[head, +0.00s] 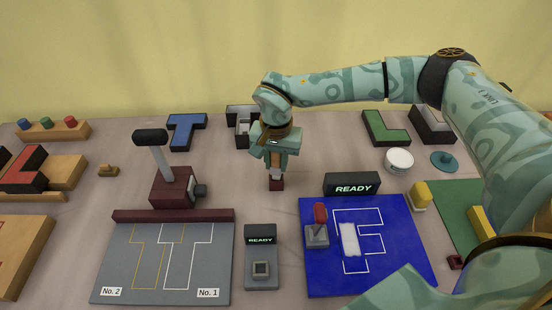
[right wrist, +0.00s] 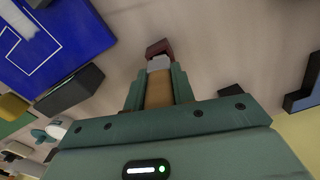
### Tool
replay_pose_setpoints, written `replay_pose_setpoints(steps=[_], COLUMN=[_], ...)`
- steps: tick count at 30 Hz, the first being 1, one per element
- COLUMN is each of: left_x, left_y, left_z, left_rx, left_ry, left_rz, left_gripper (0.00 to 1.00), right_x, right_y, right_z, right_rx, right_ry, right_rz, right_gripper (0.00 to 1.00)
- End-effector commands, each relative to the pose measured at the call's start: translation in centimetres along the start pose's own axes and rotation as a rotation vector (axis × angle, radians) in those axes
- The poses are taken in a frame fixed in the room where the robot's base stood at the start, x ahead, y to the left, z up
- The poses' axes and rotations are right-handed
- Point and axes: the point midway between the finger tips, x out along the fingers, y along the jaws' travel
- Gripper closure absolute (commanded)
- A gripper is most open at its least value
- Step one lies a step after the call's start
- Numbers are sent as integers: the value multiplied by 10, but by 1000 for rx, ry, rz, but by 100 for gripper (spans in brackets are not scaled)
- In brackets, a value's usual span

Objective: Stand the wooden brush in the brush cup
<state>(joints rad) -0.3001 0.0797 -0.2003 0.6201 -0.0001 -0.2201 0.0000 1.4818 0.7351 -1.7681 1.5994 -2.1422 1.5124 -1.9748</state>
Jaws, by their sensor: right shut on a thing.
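My right gripper (head: 275,172) points straight down near the middle of the table and is shut on the wooden brush. In the right wrist view, the brush's wooden handle (right wrist: 159,88) is between the fingers, with a pale grey band (right wrist: 159,63) below it. A dark red block-like end (right wrist: 159,48) is at the bottom; I cannot tell whether it is bristle or something the brush stands in. It also shows under the gripper in the head view (head: 276,184). A small dark red, hollow-looking square (head: 455,262), perhaps the brush cup, is at the right. My left gripper is out of view.
A dark red lever stand (head: 170,188) and a grey T-outline board (head: 160,270) are left of the gripper. A blue board (head: 400,240) with a READY sign (head: 351,184) is at right. A white tub (head: 399,160) stands behind it. Grey table is bare around the gripper.

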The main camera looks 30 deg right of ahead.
Motion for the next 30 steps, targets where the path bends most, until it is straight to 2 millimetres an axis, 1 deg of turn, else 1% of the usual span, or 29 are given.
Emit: replay_pose_setpoints(steps=[30], left_x=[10], left_y=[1], left_z=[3], left_rx=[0], left_ry=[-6], left_rz=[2], left_gripper=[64], right_x=[26], right_y=[0], right_z=[0], right_rx=[0], right_ry=[0], right_rz=[0], right_gripper=[100])
